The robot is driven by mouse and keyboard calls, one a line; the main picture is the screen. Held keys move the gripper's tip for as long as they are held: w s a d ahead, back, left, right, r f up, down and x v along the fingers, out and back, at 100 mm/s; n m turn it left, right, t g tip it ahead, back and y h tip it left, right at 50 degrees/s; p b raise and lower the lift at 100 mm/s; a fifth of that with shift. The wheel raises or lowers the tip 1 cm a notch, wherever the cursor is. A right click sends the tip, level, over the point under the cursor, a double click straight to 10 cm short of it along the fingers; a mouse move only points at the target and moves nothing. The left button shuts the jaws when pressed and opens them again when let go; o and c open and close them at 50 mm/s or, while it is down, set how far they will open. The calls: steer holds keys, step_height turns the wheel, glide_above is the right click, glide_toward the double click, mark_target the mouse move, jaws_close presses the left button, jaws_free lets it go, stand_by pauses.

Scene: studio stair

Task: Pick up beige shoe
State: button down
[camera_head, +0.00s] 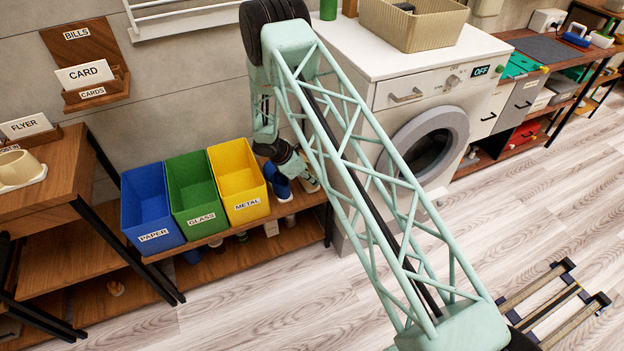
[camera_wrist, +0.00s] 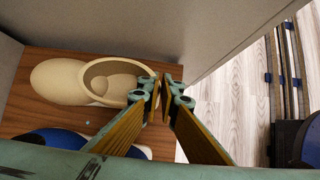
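The beige shoe (camera_wrist: 70,82) lies on a brown wooden shelf (camera_wrist: 30,118) in the wrist view, toe to the left and opening to the right. My gripper (camera_wrist: 162,86) is at the heel end of the shoe. Its two fingertips are close together with a narrow gap, one over the heel rim and one just right of it. Whether they press on the heel wall cannot be told. In the head view my gripper (camera_head: 294,165) is low over the shelf beside the yellow bin, and the beige shoe is mostly hidden there.
A blue shoe (camera_wrist: 58,139) lies close below the beige one; it also shows in the head view (camera_head: 281,188). A yellow bin (camera_head: 238,183) stands left of the shoes, with green and blue bins beyond. A white washing machine (camera_head: 400,60) stands close on the right.

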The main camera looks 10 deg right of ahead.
steer(key=shift+r+p, duration=1.1)
steer(key=shift+r, duration=3.85)
